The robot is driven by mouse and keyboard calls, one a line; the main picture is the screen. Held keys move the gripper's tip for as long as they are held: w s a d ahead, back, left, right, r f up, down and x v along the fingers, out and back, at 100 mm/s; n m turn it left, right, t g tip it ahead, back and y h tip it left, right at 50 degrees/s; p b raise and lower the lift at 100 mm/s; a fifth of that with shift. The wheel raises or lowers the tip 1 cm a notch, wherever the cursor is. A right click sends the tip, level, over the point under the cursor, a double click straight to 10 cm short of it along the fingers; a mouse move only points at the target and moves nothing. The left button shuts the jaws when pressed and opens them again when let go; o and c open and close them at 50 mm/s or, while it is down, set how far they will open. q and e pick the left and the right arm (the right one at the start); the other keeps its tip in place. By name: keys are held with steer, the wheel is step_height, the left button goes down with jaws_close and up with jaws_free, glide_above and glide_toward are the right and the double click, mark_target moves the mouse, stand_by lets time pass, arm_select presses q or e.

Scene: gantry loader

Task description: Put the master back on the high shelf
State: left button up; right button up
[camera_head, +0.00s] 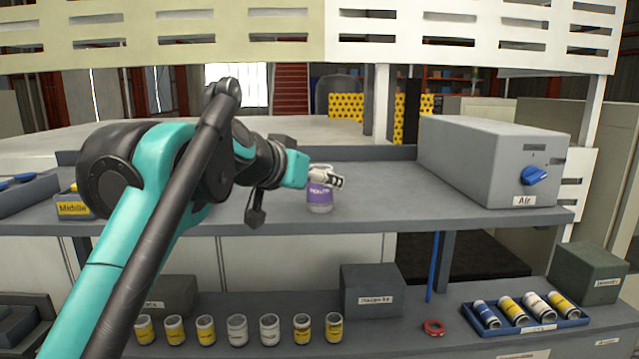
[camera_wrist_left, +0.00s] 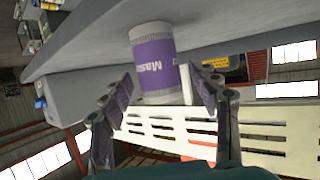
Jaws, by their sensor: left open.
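The master is a light cylinder with a purple label (camera_head: 320,196), standing upright on the grey high shelf (camera_head: 390,190) near its middle. It also shows in the left wrist view, its purple label (camera_wrist_left: 152,66) reading "Mas". My left gripper (camera_head: 328,178) reaches in from the left at the master's upper part and hides its top in the head view. In the left wrist view the two fingers (camera_wrist_left: 161,82) are spread, one on each side of the master. I cannot tell whether either finger touches it. My right gripper is not in view.
A grey box labelled "Air" with a blue knob (camera_head: 490,160) stands on the shelf's right. A "Middle" bin (camera_head: 74,208) is at the left. Several canisters, a grey box (camera_head: 371,291), a red ring (camera_head: 433,327) and a blue tray (camera_head: 527,328) occupy the lower bench. A slotted panel (camera_head: 440,30) hangs above.

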arm_select(q)
steer(key=v, duration=1)
steer(key=shift+b, duration=0.4)
